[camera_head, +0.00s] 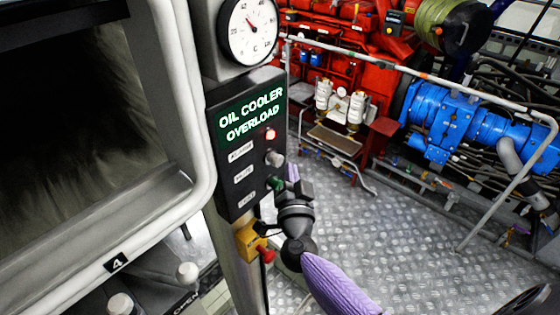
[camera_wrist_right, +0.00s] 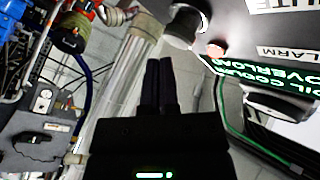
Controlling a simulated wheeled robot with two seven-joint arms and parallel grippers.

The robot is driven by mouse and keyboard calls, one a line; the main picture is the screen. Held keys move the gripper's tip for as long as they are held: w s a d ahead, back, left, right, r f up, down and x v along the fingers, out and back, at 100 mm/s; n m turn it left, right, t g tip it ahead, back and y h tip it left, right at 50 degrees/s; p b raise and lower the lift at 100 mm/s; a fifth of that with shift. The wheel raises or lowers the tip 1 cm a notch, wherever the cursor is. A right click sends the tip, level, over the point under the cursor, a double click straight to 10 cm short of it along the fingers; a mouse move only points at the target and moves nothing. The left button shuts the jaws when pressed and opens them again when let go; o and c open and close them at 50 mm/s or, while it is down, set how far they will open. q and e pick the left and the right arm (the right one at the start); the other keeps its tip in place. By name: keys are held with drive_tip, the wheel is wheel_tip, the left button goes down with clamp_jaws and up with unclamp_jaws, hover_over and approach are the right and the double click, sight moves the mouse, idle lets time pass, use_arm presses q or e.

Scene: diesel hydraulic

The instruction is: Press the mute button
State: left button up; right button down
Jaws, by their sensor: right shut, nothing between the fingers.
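The dark alarm panel (camera_head: 240,185) bears a green lit sign reading "OIL COOLER OVERLOAD" (camera_head: 252,115). Beside its labels are a glowing red lamp (camera_head: 270,134), a grey round mute button (camera_head: 274,158) and a green button (camera_head: 276,183). My right gripper (camera_head: 300,190) is just right of the panel's lower part. In the right wrist view its shut, empty fingers (camera_wrist_right: 158,75) point up the picture. There the grey mute button (camera_wrist_right: 183,27) lies beyond and right of the fingertips, apparently apart from them. The red lamp (camera_wrist_right: 215,50) is by the "ALARM" label. My left gripper is out of view.
A round gauge (camera_head: 248,30) sits above the panel. A yellow box with a red button (camera_head: 266,254) is below it. A large framed opening (camera_head: 165,90) fills the left. Railing, red machinery and a blue machine (camera_head: 450,125) stand behind. Metal floor (camera_head: 420,240) is open at right.

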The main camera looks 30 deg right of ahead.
drive_tip(key=shift+w, duration=0.15)
drive_tip(key=shift+w+a, duration=0.2)
drive_tip(key=shift+w, duration=0.05)
drive_tip(key=shift+w+a, duration=0.15)
drive_tip(key=shift+w, duration=0.3)
idle(0.8)
idle(0.4)
drive_tip(key=shift+s+d+p, duration=0.35)
drive_tip(key=shift+s+p, duration=0.2)
drive_tip(key=shift+s, duration=0.3)
drive_tip(key=s, duration=0.1)
drive_tip(key=s+d+p, duration=0.1)
drive_tip(key=s, duration=0.1)
drive_tip(key=s+d, duration=0.1)
drive_tip(key=shift+s+p, duration=0.3)
drive_tip(key=shift+p, duration=0.1)
